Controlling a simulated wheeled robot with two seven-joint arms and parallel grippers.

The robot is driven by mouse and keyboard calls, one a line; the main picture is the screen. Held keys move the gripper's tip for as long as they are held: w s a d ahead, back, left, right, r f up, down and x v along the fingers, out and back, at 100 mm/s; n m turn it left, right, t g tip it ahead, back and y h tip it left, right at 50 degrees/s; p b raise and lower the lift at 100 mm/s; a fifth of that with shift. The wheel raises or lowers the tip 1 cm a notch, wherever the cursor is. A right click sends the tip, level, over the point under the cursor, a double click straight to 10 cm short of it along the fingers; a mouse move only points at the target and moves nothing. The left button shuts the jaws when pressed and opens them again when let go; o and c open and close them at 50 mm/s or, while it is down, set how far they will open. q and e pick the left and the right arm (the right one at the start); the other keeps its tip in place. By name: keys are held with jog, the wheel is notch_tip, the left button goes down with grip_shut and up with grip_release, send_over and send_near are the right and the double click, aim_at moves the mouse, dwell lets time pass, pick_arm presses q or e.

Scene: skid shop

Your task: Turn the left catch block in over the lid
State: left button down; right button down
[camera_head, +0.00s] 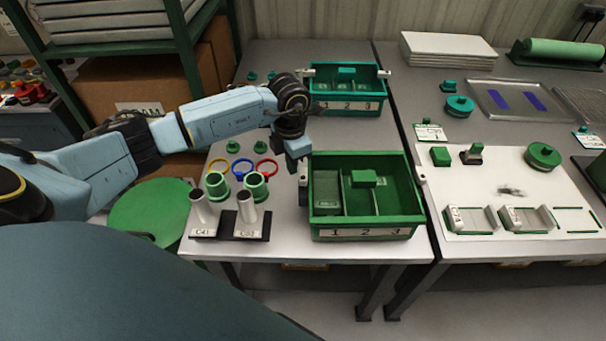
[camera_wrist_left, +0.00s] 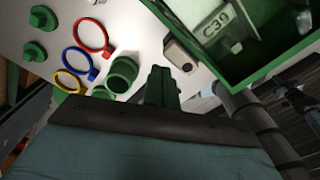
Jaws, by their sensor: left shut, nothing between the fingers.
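The near green bin (camera_head: 318,222) is labelled 1 2 3. Inside are a paler green panel (camera_head: 327,192) at the left and a raised green block (camera_head: 363,178) near the middle. The right catch block (camera_head: 421,176) stands outside the right wall. My left gripper (camera_head: 298,154) is shut and empty beside the bin's left wall; its fingers (camera_wrist_left: 162,86) are close to the left catch block, contact unclear.
Two green cups (camera_head: 217,186), grey posts (camera_head: 247,207) on a black base and coloured rings (camera_head: 243,167) stand left of the bin. A far teal bin (camera_head: 345,106) sits behind it. A white board (camera_head: 500,190) with green parts lies on the right table.

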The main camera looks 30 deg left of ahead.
aim_at(306, 172)
pick_arm(q)
jog(key=shift+f, duration=0.45)
jog(key=shift+w+d+b, duration=0.5)
jog(key=shift+w+d, duration=0.15)
jog(key=shift+d, duration=0.3)
dwell(1.2)
jog(key=shift+d, duration=0.6)
dwell(0.3)
jog(key=shift+r, duration=0.1)
jog(key=shift+a+r+p, duration=0.15)
jog(key=shift+r+p, duration=2.55)
jog(key=shift+r, duration=0.8)
